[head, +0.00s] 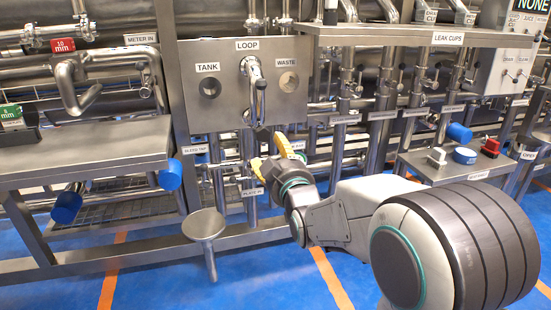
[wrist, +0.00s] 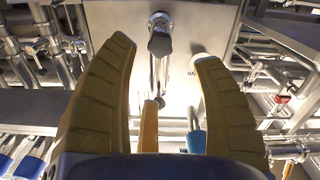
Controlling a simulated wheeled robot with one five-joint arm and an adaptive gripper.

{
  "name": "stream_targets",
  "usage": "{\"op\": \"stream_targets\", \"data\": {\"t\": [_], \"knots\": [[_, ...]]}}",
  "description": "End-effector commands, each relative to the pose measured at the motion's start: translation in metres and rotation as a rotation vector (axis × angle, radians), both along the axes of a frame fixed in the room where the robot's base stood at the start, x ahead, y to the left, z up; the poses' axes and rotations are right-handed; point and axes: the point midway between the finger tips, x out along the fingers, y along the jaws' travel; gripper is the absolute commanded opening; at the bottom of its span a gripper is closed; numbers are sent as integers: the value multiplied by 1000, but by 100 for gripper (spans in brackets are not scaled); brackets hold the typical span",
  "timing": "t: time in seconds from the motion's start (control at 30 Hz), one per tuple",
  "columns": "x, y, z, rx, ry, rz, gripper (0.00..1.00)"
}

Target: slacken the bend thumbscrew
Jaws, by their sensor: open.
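The metal bend (head: 254,75) sits on the grey panel under the LOOP label and curves down in front of it. It also shows in the wrist view (wrist: 160,42), between my fingers and beyond them. I cannot make out its thumbscrew clearly in either view. In the wrist view my gripper (wrist: 166,55) is open with nothing held between the fingertips.
The panel (head: 208,120) has a TANK port (head: 210,88) on the left and a WASTE port (head: 288,82) on the right. A metal bench (head: 95,152) stands left. A round stool-like plate (head: 203,224) stands in front. Pipes crowd the space below the panel.

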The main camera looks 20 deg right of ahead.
Motion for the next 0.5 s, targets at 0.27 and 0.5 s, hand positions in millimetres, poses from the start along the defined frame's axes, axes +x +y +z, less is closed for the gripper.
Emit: {"op": "stream_targets", "data": {"t": [0.27, 0.5], "knots": [[-9, 0, 0, 0, 0, 0, 62], [-9, 0, 0, 0, 0, 0, 63]]}}
